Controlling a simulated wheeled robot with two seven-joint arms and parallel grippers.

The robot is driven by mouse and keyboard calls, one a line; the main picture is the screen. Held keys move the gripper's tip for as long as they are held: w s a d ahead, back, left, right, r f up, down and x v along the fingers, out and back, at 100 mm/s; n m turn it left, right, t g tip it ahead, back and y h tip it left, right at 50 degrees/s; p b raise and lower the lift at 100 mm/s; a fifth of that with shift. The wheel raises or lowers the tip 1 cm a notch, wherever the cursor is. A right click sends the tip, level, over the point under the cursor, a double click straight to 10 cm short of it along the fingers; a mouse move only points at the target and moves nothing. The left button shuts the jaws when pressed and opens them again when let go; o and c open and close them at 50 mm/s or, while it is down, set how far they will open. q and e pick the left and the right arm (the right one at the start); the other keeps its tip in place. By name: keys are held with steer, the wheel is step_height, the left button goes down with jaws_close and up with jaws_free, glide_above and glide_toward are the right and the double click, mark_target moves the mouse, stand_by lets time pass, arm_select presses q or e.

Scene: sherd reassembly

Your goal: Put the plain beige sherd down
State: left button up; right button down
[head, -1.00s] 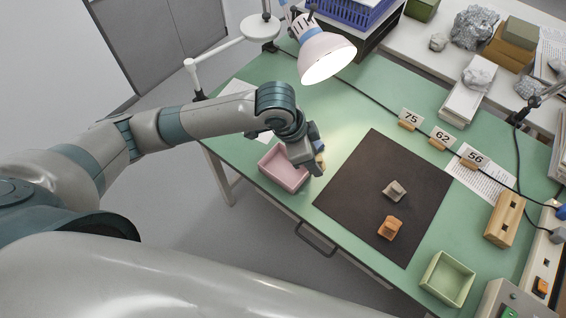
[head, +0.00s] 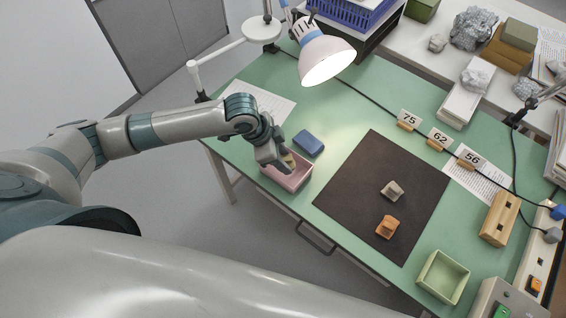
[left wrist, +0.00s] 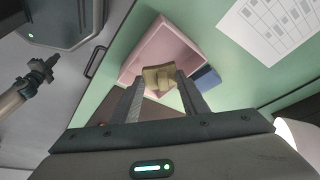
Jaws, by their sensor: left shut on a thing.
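The plain beige sherd (left wrist: 159,77) is between the two fingers of my left gripper (left wrist: 160,88) in the left wrist view. In the head view my left gripper (head: 286,164) points down over the pink tray (head: 297,183), and a bit of the sherd shows at its fingertips. The pink tray also shows behind the sherd in the left wrist view (left wrist: 150,50). I cannot tell whether the sherd touches the tray floor.
A blue box (head: 308,143) stands beside the pink tray. A dark mat (head: 365,190) holds a grey sherd (head: 392,190) and an orange sherd (head: 387,227). A green tray (head: 443,277) stands near the front right. The lamp (head: 326,57) hangs over the table's back left.

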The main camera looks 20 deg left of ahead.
arm_select(q)
step_height(320, 180, down, 3)
steer(key=shift+p, duration=0.5)
steer(key=shift+f, duration=0.3)
steer(key=shift+f, duration=0.45)
steer(key=o, duration=0.8)
steer(key=shift+c, duration=0.2)
steer(key=shift+r, duration=0.1)
steer(key=shift+r, duration=0.55)
steer(key=b+v, duration=0.2)
steer(key=v, duration=0.9)
steer(key=shift+s+a+r, duration=0.15)
steer(key=shift+r, duration=0.15)
